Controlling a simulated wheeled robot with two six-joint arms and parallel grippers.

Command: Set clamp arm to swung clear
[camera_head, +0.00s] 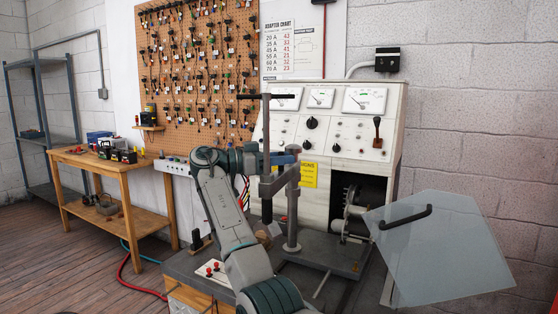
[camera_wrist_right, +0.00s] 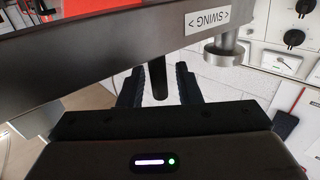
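The clamp arm (camera_head: 280,182) is a grey bar on an upright post (camera_head: 292,215) at the test bench. A vertical screw with a T-handle (camera_head: 266,98) rises at its near end. In the right wrist view the clamp arm (camera_wrist_right: 110,55) crosses the picture and carries a label reading SWING. My right gripper (camera_head: 276,160) is beside the clamp arm, partly hidden in the head view. In the wrist view its fingers (camera_wrist_right: 160,88) are apart, with a dark rod (camera_wrist_right: 158,78) showing between them. I see gaps on both sides of the rod. My left gripper is not in view.
The bench panel (camera_head: 330,120) with gauges stands behind. A clear guard with a black handle (camera_head: 405,217) is at the right. A side table (camera_head: 112,165) with small parts stands left. Red knobs (camera_head: 212,268) lie near my arm on the bench top.

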